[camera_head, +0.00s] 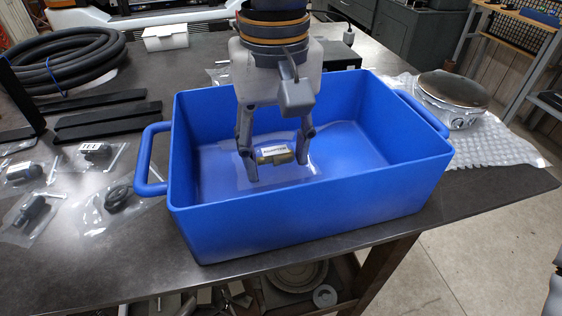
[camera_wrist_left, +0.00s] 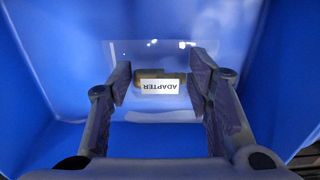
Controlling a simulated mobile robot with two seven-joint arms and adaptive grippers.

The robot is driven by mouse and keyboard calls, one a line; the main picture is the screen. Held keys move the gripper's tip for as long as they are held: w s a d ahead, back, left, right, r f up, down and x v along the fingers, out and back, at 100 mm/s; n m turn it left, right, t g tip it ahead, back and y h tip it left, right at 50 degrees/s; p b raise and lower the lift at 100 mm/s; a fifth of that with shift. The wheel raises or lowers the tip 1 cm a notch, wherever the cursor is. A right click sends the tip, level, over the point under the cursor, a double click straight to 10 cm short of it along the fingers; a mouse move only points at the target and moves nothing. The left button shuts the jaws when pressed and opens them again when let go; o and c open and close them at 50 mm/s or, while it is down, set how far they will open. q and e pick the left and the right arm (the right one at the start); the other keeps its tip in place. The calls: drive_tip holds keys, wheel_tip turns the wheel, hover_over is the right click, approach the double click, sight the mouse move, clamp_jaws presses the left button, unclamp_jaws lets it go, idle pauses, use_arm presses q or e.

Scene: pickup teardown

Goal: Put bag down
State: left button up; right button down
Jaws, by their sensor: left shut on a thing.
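A clear plastic bag (camera_head: 217,164) holds a brass fitting with a white label (camera_head: 273,150). In the left wrist view the label (camera_wrist_left: 160,87) reads ADAPTER, upside down. My left gripper (camera_head: 277,166) points down inside a blue bin (camera_head: 320,222), with its fingers on either side of the fitting. It is shut on the bag, and the fingers stand apart by about the fitting's length. The bag is low in the bin, near its floor; I cannot tell whether it touches the floor. The bag also shows in the left wrist view (camera_wrist_left: 205,52).
The bin stands on a dark metal table with handles at both ends. Several bagged parts (camera_head: 95,152) lie to its left, near black flat bars (camera_head: 105,122) and a coiled black hose (camera_head: 65,60). A round metal part (camera_head: 452,98) sits on bubble wrap to the right.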

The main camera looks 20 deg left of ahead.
sight(277, 154)
use_arm(q)
drive_tip(key=shift+f, duration=1.5)
drive_tip(key=shift+f, duration=0.1)
drive_tip(key=o, duration=1.1)
drive_tip(key=shift+o, duration=0.2)
wheel_tip(277, 154, up, 12)
drive_tip(key=shift+r, duration=0.15)
